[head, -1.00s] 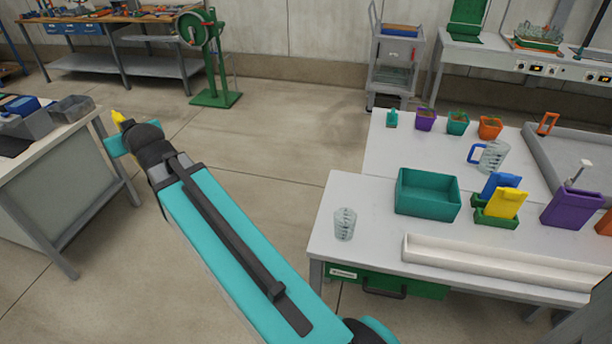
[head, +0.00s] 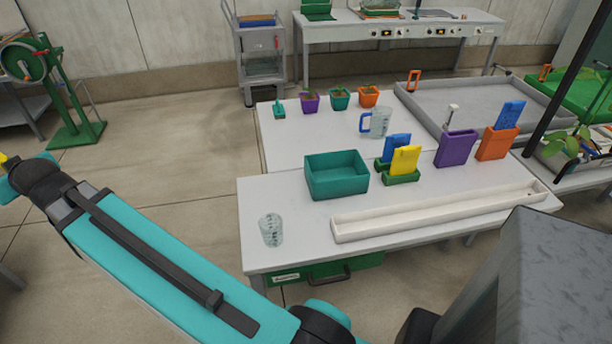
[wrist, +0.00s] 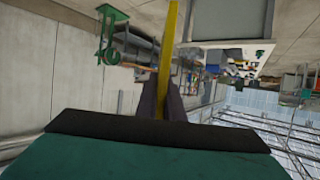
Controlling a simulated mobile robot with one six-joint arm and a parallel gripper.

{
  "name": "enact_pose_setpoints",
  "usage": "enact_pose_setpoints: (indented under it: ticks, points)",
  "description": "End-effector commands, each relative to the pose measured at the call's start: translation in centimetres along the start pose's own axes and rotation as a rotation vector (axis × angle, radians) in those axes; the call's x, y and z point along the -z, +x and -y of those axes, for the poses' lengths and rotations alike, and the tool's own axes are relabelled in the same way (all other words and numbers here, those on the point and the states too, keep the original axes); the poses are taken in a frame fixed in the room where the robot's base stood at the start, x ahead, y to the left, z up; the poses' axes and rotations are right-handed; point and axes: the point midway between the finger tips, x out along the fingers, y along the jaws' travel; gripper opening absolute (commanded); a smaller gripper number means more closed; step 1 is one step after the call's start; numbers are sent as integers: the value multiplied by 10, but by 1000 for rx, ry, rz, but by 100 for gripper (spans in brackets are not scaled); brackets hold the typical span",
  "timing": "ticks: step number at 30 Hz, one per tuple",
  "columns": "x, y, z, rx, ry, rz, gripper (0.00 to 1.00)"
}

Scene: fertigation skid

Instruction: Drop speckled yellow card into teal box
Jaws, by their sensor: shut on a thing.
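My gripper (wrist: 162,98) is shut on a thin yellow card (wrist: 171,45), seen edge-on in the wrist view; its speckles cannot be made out. In the head view a small yellow tip (head: 4,158) shows at the far left edge, and most of the gripper is out of frame. The teal box (head: 337,183) stands open on the near white table, well to the right of my gripper. No contents show in its visible inside. Another yellow card (head: 404,160) stands in a green holder (head: 402,179) just right of the box, with a blue card (head: 396,146) behind it.
A clear beaker (head: 271,230) stands left of the box at the table's front. A long white trough (head: 440,212) lies along the front right. A blue-handled jug (head: 378,122), small pots (head: 340,98), a purple holder (head: 455,148) and an orange holder (head: 497,143) stand around. Open floor lies left of the table.

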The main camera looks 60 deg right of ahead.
Motion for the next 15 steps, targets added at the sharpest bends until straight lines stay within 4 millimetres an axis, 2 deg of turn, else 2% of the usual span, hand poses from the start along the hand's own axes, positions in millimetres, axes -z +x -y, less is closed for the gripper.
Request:
enact_pose_setpoints:
  ticks: [4,8,11,15]
  points:
    - [-1,0,0,-1,0,0,0]
    - [-5,2,-9,-19,8,0,0]
    - [-12,5,-27,-52,21,0,0]
    - [-27,9,-66,-126,51,2,0]
